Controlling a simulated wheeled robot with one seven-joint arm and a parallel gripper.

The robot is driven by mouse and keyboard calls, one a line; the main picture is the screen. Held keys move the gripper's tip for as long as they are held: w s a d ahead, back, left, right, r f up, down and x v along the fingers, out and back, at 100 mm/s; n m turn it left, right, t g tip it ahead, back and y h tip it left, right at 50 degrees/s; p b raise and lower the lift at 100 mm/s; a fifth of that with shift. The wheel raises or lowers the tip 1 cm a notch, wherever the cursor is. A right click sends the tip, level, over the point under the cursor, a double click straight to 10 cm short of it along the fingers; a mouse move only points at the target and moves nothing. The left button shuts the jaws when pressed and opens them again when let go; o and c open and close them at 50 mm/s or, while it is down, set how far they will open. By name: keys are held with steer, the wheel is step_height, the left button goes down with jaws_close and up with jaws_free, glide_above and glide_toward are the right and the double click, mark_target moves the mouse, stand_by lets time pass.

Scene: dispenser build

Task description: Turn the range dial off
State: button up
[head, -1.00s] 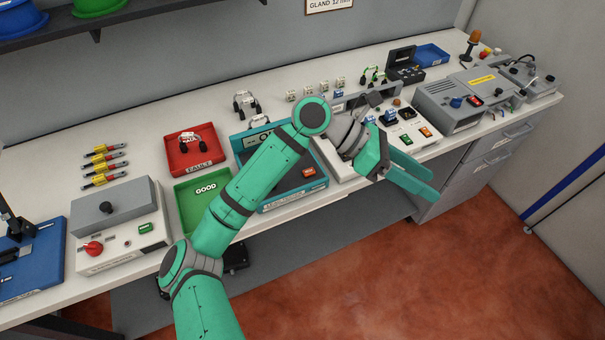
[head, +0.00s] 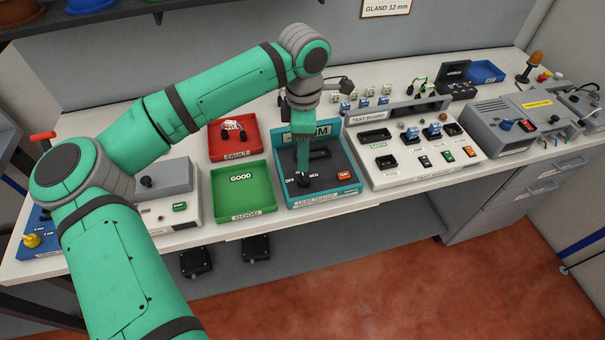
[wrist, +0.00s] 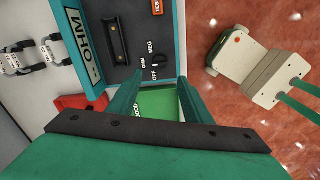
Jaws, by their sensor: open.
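The ohm meter (head: 352,190) is a teal-framed box with a dark panel. It also shows in the wrist view (wrist: 97,15), with OFF, OHM and MEG printed on its panel. The range dial (wrist: 159,72) is a small dark knob beside these labels; its pointing direction is hard to make out. In the head view my gripper covers most of the dial. My gripper (head: 303,182) points down over the dial's end of the panel. In the wrist view my gripper (wrist: 158,84) has its two green fingers apart, one on either side of the dial; contact cannot be told.
An orange TEST button (head: 344,175) is right of the dial. The green GOOD tray (head: 262,207) is close on the left, the red FAULT tray (head: 252,145) behind it. The grey test bench (head: 440,177) stands right. Free floor lies in front.

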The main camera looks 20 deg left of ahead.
mark_target(304, 177)
step_height(304, 177, down, 10)
steer(key=shift+d+r, duration=0.1)
stand_by(0.4)
